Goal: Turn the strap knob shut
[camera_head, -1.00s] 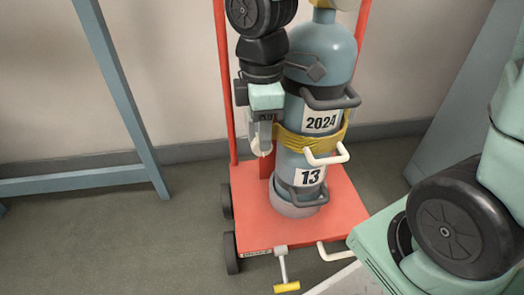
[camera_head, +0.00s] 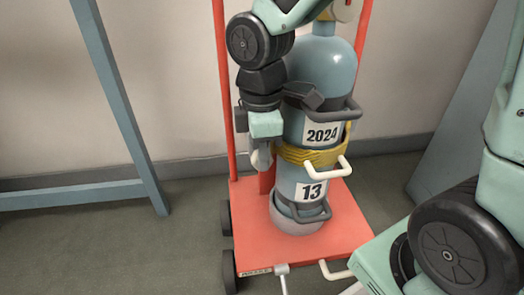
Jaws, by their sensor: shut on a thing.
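A blue gas cylinder (camera_head: 325,60) labelled 2024 and 13 stands upright on a red cart. A yellow strap (camera_head: 300,153) runs around its middle. My gripper (camera_head: 261,160) points down at the cylinder's left side, level with the strap. It is shut on the strap knob, a pale piece (camera_head: 268,158) that the fingers mostly hide. How far the knob is turned cannot be told.
The red cart (camera_head: 255,245) has wheels at the left and upright red poles. A white handle (camera_head: 325,170) and dark handles (camera_head: 345,108) stick out from the cylinder's front. A blue-grey frame (camera_head: 115,95) stands at the left, with open floor between it and the cart.

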